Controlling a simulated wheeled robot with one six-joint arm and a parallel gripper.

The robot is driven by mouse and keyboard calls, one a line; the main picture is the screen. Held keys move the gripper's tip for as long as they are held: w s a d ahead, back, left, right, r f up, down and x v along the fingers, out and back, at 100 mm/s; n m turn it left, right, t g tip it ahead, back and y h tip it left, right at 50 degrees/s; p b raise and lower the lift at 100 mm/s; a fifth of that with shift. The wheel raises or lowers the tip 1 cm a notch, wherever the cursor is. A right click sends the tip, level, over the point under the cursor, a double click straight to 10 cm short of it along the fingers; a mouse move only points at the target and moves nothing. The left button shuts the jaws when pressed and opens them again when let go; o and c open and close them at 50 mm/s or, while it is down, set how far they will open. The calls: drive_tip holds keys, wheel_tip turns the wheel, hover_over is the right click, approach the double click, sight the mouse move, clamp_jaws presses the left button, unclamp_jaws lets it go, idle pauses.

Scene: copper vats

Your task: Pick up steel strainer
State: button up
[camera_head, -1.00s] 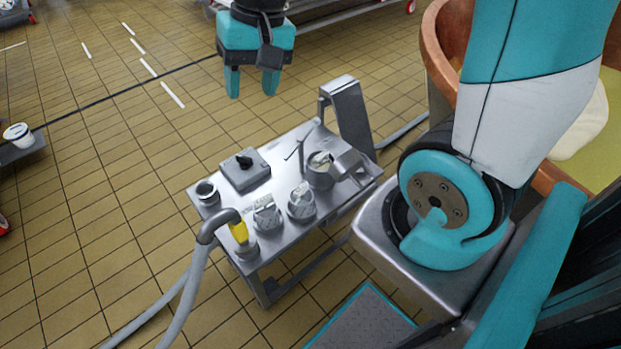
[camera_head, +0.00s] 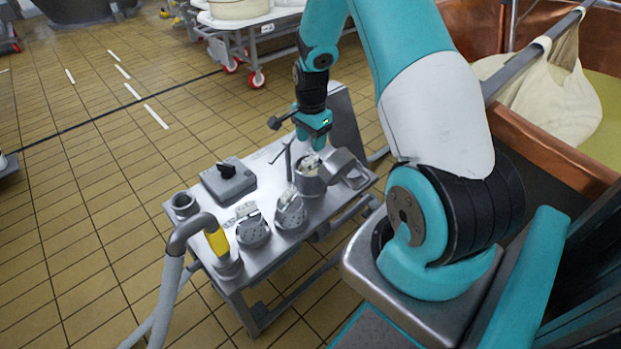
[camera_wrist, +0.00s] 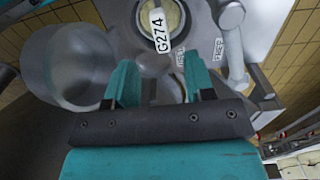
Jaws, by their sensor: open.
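Two grey metal cups with perforated sides, which look like strainers, stand side by side on the steel table: one at the left (camera_head: 253,232) and one at the right (camera_head: 291,214). I cannot tell which is the steel strainer. A grey metal pot (camera_head: 310,184) with pale contents stands just behind them. My gripper (camera_head: 314,130) is above the table's far right part, over or behind the pot. In the wrist view its two teal fingers (camera_wrist: 160,84) are apart with nothing held between them. A round opening with a tag reading G274 (camera_wrist: 160,29) lies just beyond the fingertips.
The steel table (camera_head: 155,210) also holds a grey box with a black knob (camera_head: 228,180), a small cup (camera_head: 184,205) and a hose with a yellow grip (camera_head: 217,241). A tall metal panel (camera_head: 345,125) rises at its far right. A copper vat (camera_head: 550,150) stands right.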

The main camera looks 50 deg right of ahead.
sight(310, 158)
wheel_tip(310, 158, down, 7)
drive_tip(key=shift+a+f+b, duration=0.1)
drive_tip(key=shift+b, duration=0.4)
drive_tip(key=shift+w, duration=0.1)
clamp_jaws()
